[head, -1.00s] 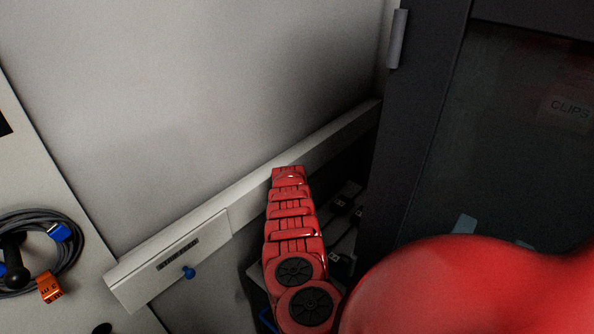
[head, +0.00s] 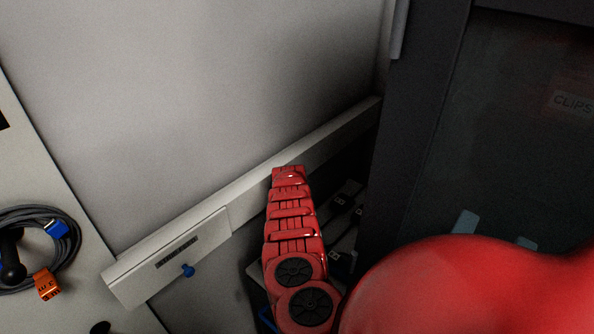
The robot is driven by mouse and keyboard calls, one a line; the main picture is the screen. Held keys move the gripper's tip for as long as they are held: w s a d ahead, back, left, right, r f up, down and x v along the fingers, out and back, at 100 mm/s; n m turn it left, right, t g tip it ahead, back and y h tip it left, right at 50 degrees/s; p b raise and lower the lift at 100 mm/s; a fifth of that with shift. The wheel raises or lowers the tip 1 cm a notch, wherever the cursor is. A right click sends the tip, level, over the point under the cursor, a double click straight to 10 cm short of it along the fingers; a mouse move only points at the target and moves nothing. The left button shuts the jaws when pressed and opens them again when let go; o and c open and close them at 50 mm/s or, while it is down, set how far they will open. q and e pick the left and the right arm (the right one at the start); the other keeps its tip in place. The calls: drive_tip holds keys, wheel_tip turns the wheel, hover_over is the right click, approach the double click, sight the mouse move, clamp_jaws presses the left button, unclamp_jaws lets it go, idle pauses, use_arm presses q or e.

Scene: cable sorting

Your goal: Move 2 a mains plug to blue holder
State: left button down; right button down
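Several small dark blocks, possibly plugs, lie partly in shadow behind and right of my red jointed arm part; one dark block (head: 343,261) shows pale marks, and another (head: 340,201) lies farther back. I cannot tell whether these are mains plugs. A sliver of blue edge (head: 266,317) shows at the bottom, mostly hidden by the red part; I cannot tell whether it is the blue holder. No gripper fingertips can be made out in the head view.
A coiled grey cable (head: 72,252) with a blue connector (head: 56,229) and an orange tag (head: 47,284) lies on a pale panel at left. A dark glass-fronted cabinet (head: 412,130) stands right.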

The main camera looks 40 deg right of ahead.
drive_tip(key=shift+f, duration=0.2)
idle(0.4)
unclamp_jaws()
drive_tip(key=shift+r, duration=0.1)
idle(0.3)
